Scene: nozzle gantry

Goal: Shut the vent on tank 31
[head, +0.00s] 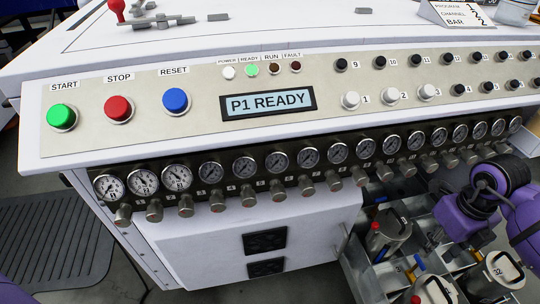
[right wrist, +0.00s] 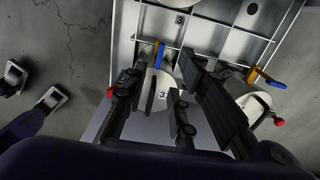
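In the right wrist view a pale tank lid (right wrist: 152,90) shows between my right gripper's fingers, its label starting with 3 and the rest hard to read. A blue and orange lever (right wrist: 159,55) stands at its far edge, just past the fingertips. My right gripper (right wrist: 162,72) is open, with nothing held between its fingers. In the head view it is a small dark shape (head: 437,240) above the tanks, below my purple wrist. A tank with a blue lever (head: 434,291) stands below it; I cannot tell which tank is 31. My left gripper is not in view.
A neighbouring tank (right wrist: 254,104) with a red knob and an orange-blue lever sits right of the fingers. Metal divider walls (right wrist: 217,36) separate compartments. The control panel (head: 390,75) and its row of gauges (head: 276,161) overhang the tanks.

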